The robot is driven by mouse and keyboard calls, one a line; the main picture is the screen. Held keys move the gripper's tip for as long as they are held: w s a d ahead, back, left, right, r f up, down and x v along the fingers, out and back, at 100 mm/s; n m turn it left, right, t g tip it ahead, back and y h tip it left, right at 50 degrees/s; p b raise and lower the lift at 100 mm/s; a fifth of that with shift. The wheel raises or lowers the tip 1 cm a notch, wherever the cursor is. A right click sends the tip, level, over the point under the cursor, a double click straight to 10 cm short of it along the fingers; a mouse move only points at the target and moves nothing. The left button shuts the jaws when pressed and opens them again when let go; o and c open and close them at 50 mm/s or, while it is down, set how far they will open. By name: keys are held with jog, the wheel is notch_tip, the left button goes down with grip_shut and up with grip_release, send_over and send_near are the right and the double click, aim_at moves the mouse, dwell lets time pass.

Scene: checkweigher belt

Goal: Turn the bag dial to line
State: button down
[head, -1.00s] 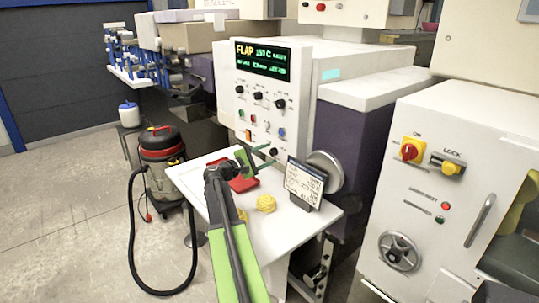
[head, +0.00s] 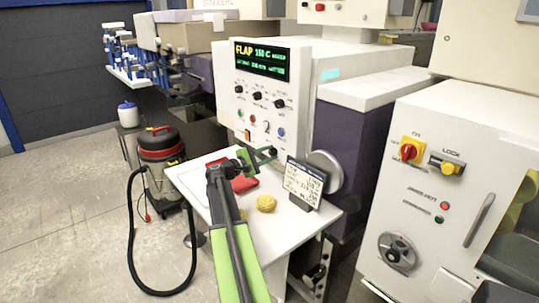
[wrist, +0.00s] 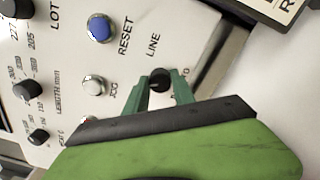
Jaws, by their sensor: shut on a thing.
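A small black dial (wrist: 160,80) sits on the white control panel beside the printed word LINE in the wrist view. Other print near it is partly hidden by my fingers. My gripper (wrist: 161,90) has its two green fingers on either side of this dial, shut on it. In the head view my gripper (head: 268,154) reaches the lower part of the panel, and the dial is largely hidden by the fingers. Which way the dial points cannot be made out.
Above are a blue RESET button (wrist: 99,28), a JOG button (wrist: 93,85) and several black knobs. A card on a stand (head: 303,183) is close on the right. A red item (head: 243,184) and yellow ball (head: 266,203) lie on the white table (head: 205,187) below.

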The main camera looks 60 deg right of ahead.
jog(key=shift+a+f, duration=0.1)
jog(key=shift+a+m, duration=0.1)
jog(key=shift+m, duration=1)
jog(key=m, duration=0.3)
jog(key=shift+s+m, duration=0.1)
jog(key=shift+m, duration=0.2)
jog(key=m, duration=0.5)
jog(key=shift+f+m, duration=0.1)
jog(key=shift+m, duration=0.6)
jog(key=c, duration=1.1)
grip_release()
jog(key=shift+o, duration=0.2)
